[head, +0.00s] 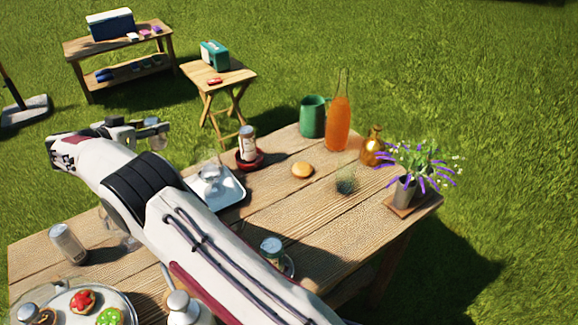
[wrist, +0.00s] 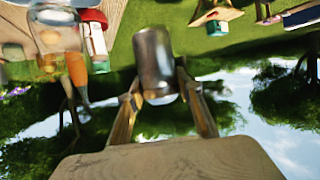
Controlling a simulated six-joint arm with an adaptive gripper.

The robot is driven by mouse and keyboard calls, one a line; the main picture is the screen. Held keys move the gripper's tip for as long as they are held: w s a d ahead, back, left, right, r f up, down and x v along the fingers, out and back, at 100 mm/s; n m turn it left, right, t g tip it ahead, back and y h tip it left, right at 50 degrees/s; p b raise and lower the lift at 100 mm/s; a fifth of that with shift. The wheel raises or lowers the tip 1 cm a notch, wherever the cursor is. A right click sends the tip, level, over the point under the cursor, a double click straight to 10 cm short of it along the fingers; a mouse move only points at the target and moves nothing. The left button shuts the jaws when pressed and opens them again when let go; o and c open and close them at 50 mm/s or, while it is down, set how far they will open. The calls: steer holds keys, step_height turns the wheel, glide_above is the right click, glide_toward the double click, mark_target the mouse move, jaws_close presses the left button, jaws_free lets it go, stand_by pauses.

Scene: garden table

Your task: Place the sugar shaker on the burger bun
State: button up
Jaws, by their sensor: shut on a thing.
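My gripper (head: 160,131) is at the left in the head view, beyond the table's back left edge and away from the bun. In the wrist view, which is upside down, its fingers (wrist: 159,92) are shut on a dull grey cylinder with a pale rounded end, which I take as the sugar shaker (wrist: 154,58). It looks upright.
My arm crosses the table. Bare wood surrounds the bun.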

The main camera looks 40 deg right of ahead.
steer(key=s+d+m+g, duration=0.1)
steer(key=s+d, duration=0.1)
steer(key=d, duration=0.6)
steer(key=s+d+m+g+h, duration=0.1)
steer(key=s+d, duration=0.1)
steer(key=d, duration=0.7)
steer(key=s+d+m+g, duration=0.1)
steer(key=s+d+g, duration=0.1)
steer(key=d, duration=0.6)
steer(key=shift+s+d+r+m+h, duration=0.2)
steer(key=shift+s+r+m+h, duration=0.1)
steer(key=shift+s+m, duration=0.15)
steer(key=s+d+m+g, duration=0.2)
steer(key=s+d, duration=0.6)
steer(key=d, duration=0.3)
steer(key=g, duration=0.1)
glide_above(302, 166)
step_height(302, 166, down, 4)
steer(key=shift+r+m, duration=0.1)
steer(key=shift+m, duration=0.25)
step_height(302, 166, down, 6)
steer(key=shift+h, duration=0.3)
steer(key=shift+f, duration=2)
